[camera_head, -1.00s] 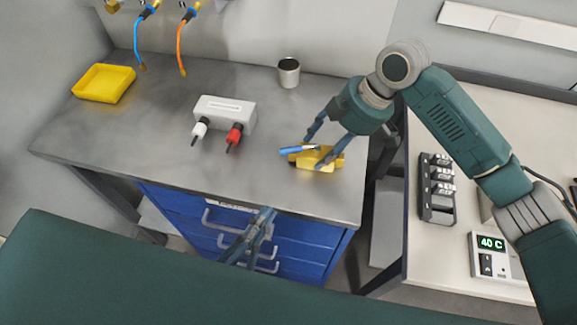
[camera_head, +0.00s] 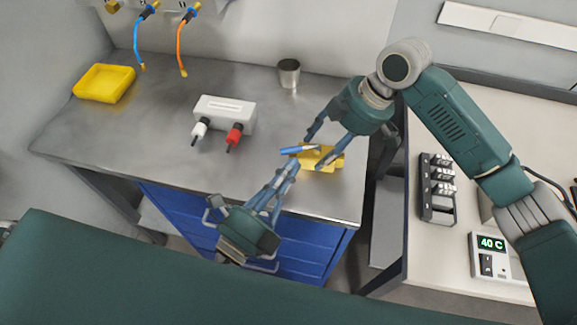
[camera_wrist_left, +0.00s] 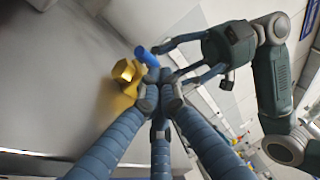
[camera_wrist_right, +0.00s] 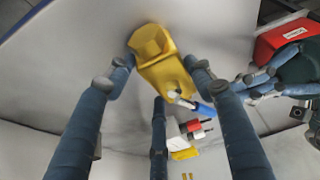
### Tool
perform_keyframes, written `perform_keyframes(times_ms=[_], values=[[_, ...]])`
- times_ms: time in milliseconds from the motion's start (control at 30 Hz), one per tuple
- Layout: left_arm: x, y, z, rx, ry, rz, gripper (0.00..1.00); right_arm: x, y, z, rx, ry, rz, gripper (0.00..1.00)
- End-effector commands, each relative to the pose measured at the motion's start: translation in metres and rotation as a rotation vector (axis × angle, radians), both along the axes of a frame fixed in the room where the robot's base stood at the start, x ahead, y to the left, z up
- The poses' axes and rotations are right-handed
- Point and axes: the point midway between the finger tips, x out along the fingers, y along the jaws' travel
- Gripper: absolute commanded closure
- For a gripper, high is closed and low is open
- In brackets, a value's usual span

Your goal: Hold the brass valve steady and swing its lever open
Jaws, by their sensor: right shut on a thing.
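The brass valve (camera_head: 328,161) lies on the grey bench near its right end. Its lever has a blue handle (camera_head: 294,150) pointing left in the head view. My right gripper (camera_head: 313,154) reaches down from the right and is shut on the valve; in the right wrist view its fingers stand on both sides of the yellow body (camera_wrist_right: 160,65). My left gripper (camera_head: 290,166) is at the bench's front edge with its fingertips close together and empty, just in front of the lever. In the left wrist view the blue handle (camera_wrist_left: 146,56) is just beyond those fingertips; contact cannot be told.
A white box (camera_head: 225,112) with a white and a red plug stands left of the valve. A metal cup (camera_head: 289,72) stands behind. A yellow tray (camera_head: 104,83) is at far left. A side table (camera_head: 440,260) with a 40 C device is right.

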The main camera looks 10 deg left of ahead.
Motion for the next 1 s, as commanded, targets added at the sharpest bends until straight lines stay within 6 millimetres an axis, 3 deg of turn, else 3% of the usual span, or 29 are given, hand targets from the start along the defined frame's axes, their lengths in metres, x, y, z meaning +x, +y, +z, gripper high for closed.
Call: perform_keyframes(times_ms=[1000], values=[[0.016, 0.016, 0.0, -0.001, 0.0, -0.111, 1.0, 0.0, -0.001, -0.003, -0.005, 0.002, -0.002, 0.89]])
